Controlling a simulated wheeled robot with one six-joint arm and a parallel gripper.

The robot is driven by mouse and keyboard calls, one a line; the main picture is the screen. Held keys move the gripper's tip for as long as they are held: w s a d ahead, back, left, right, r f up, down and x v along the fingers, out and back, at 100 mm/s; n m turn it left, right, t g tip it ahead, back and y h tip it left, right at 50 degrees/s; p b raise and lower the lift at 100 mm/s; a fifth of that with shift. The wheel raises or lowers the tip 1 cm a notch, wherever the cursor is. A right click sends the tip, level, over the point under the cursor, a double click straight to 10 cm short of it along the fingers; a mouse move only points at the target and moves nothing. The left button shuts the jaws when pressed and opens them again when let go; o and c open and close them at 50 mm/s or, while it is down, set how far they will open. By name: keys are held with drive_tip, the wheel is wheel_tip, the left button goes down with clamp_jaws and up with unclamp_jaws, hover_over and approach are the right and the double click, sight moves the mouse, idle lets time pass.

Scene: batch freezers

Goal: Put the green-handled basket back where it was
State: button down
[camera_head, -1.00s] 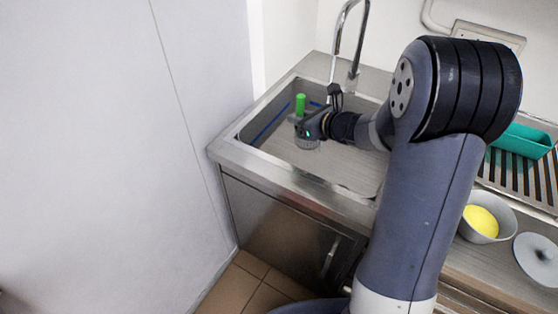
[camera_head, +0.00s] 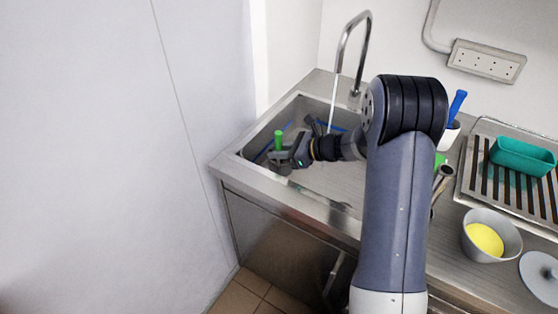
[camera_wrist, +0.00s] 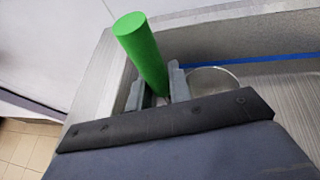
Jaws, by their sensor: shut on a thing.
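The green-handled basket's upright green handle (camera_head: 278,140) stands in the left part of the sink (camera_head: 232,166). The handle also shows large in the wrist view (camera_wrist: 142,52), tilted a little. My gripper (camera_head: 287,159) is shut on the basket at the handle's lower end, with a finger on each side in the wrist view (camera_wrist: 160,88). The grey basket body (camera_head: 280,167) shows below the gripper, partly hidden. A round rim (camera_wrist: 214,78) shows beside the fingers in the wrist view. I cannot tell whether the basket touches the sink floor.
The faucet (camera_head: 348,50) arches over the sink, with a thin stream below it. A blue line runs along the sink's inside wall. On the right counter are a bowl with yellow contents (camera_head: 490,238), a lid (camera_head: 541,272), a teal container (camera_head: 522,156) on a slatted rack (camera_head: 490,186), and a blue-handled tool (camera_head: 457,103).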

sight(279, 165)
drive_tip(key=shift+f, duration=2)
drive_tip(key=c, duration=1.3)
unclamp_jaws()
drive_tip(key=shift+r, duration=0.1)
drive_tip(key=shift+r, duration=0.2)
drive_tip(key=b+v, duration=0.1)
drive_tip(key=v, duration=1.1)
